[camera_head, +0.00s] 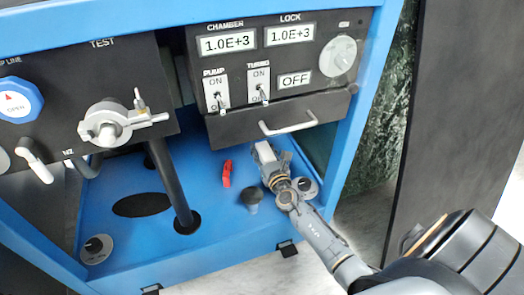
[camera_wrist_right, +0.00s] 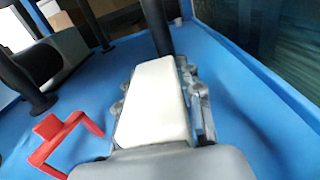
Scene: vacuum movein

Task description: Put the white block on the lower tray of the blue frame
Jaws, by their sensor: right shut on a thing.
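The white block (camera_wrist_right: 155,105) is between the fingers of my right gripper (camera_head: 264,153), which is shut on it. In the head view the block (camera_head: 265,150) shows as a small pale piece at the gripper's tip. The gripper reaches in from the right, over the lower tray (camera_head: 140,240) of the blue frame (camera_head: 352,120). In the right wrist view the blue tray surface (camera_wrist_right: 255,125) lies around and beyond the block. I cannot tell whether the block touches the tray. My left gripper is not in view.
A red clip-like part (camera_head: 227,174) lies on the tray left of my right gripper. A grey knob-like piece (camera_head: 252,197) stands nearby. A black post (camera_head: 172,185) and a dark oval hole (camera_head: 141,205) are further left. A drawer with a handle (camera_head: 288,125) hangs above.

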